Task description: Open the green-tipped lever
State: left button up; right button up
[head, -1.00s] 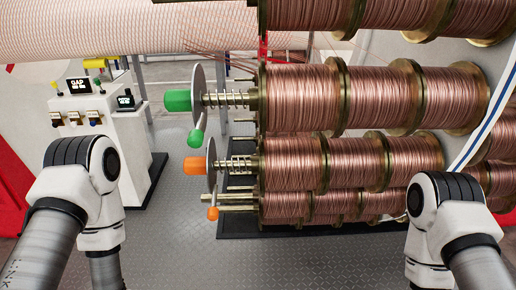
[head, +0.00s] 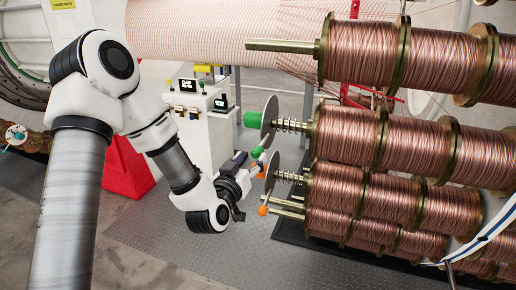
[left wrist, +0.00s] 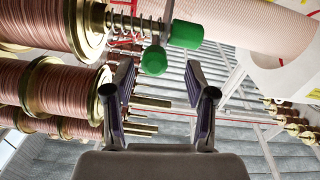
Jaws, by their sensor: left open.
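The green-tipped lever (head: 257,152) hangs below a grey disc with a larger green knob (head: 252,119), at the left end of a spool shaft. In the left wrist view, the lever's green tip (left wrist: 153,61) shows between and just beyond the open fingers, with the green knob (left wrist: 185,34) above right. My left gripper (head: 246,190) is open and empty, below the green tip and close beside the orange-tipped lever (head: 262,210). It also shows in the left wrist view (left wrist: 159,80). Contact with the lever is not visible. My right gripper is out of view.
Rows of copper wire spools (head: 350,135) fill the right side. A second disc (head: 272,172) with orange parts is close to my left gripper. A white control cabinet (head: 195,130) and red panel (head: 125,165) stand behind. The metal floor (head: 170,240) is clear.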

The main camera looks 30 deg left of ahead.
aim_at(255, 156)
pick_arm(q)
jog(key=w, duration=0.1)
jog(key=w+r+p, duration=0.1)
jog(key=shift+w+d, duration=0.3)
jog(key=shift+d, duration=0.05)
jog(key=shift+w+a+f, duration=0.4)
jog(key=shift+w+a, duration=0.1)
jog(key=shift+w, duration=0.25)
jog(key=shift+a+f, duration=0.1)
jog(key=shift+a, duration=0.1)
jog(key=shift+s+d, duration=0.1)
jog(key=shift+d, duration=0.15)
grip_shut()
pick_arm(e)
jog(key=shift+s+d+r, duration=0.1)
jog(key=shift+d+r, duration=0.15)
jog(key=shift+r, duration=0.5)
